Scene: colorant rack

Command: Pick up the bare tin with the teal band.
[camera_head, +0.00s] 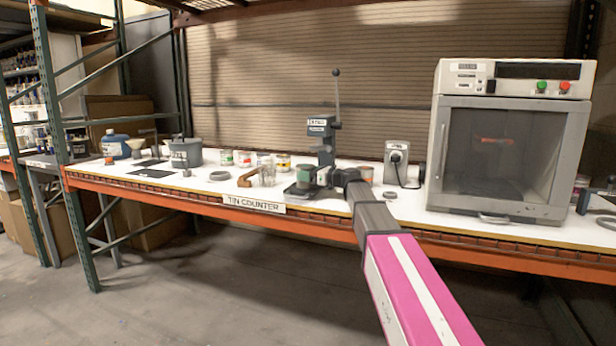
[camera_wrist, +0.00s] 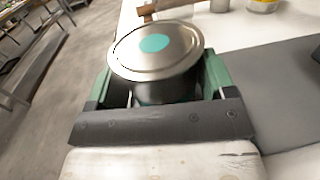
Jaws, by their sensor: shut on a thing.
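A round tin (camera_wrist: 155,50) with a bare silver lid and a teal disc on top fills the middle of the wrist view. Its side is mostly in shadow, and I cannot make out a teal band. My gripper (camera_wrist: 160,82) has its green jaws on both sides of the tin, shut on it. In the head view my gripper (camera_head: 318,178) is over the counter, in front of the lever press (camera_head: 321,128). The tin is small and partly hidden there, and I cannot tell whether it touches the surface below.
The white counter (camera_head: 215,184) holds several labelled tins (camera_head: 244,159), a clear beaker (camera_head: 267,175), a brown wooden-looking item (camera_head: 246,178) and a grey pail (camera_head: 186,152) left of my gripper. A grey box (camera_head: 397,158) and a large oven (camera_head: 510,140) stand to the right.

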